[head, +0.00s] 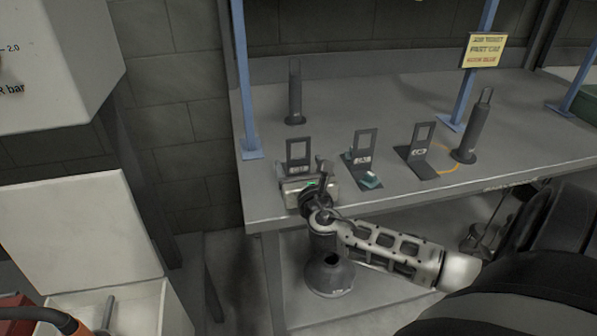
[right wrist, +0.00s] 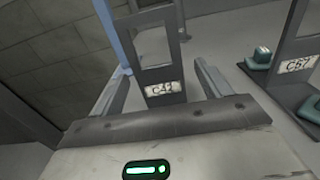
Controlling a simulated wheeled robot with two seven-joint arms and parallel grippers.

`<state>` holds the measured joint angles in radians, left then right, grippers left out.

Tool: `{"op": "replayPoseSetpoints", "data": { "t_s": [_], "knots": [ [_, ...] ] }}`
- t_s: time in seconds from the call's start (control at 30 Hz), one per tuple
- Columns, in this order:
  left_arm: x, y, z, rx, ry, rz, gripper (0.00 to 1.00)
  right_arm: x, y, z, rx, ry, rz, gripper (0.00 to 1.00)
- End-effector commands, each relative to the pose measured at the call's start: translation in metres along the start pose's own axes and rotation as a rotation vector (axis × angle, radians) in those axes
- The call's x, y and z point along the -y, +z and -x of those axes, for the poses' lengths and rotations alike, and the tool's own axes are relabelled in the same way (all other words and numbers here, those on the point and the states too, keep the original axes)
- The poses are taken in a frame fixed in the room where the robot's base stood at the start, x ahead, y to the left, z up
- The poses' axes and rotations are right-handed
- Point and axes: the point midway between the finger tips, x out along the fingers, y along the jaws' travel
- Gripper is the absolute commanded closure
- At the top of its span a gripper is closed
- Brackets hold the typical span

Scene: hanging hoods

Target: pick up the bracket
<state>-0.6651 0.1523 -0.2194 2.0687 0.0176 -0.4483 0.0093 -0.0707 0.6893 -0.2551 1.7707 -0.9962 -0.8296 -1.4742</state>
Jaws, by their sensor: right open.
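Several dark upright brackets with a window and a white label stand on the grey bench. The left bracket (head: 299,150) is right at my right gripper (head: 304,168). In the right wrist view this bracket (right wrist: 160,74) stands between the two spread fingers of the right gripper (right wrist: 162,82); its label is hard to read and its foot is hidden. The fingers are open and I see no clear contact. The middle bracket (head: 362,148) has teal pieces on its base; its label in the right wrist view seems to read C67. The right bracket (head: 423,140) stands further along. My left gripper is not in view.
The bench (head: 350,103) has blue uprights, one (head: 245,90) close to the left bracket. A dark post (head: 295,95) stands behind the left bracket, and another (head: 472,130) beside the right bracket. A yellow sign (head: 483,50) hangs at the back. Bare bench lies behind the brackets.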

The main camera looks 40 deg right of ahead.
Motion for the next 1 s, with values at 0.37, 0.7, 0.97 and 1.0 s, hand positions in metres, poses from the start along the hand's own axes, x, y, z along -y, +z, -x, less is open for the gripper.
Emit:
{"op": "replayPoseSetpoints", "data": {
  "t_s": [0.37,0.7,0.97,1.0],
  "knots": [
    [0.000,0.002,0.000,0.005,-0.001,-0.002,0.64,-0.001,0.001,-0.034,-0.001,0.001,0.000,0.24],
    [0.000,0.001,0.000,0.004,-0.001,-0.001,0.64,0.000,0.001,-0.033,-0.001,0.000,0.000,0.82],
    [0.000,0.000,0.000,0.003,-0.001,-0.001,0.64,0.000,0.005,-0.033,0.004,0.000,-0.001,0.89],
    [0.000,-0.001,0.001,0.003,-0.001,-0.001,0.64,0.000,0.008,-0.034,0.004,0.000,-0.001,0.89]
  ]
}}
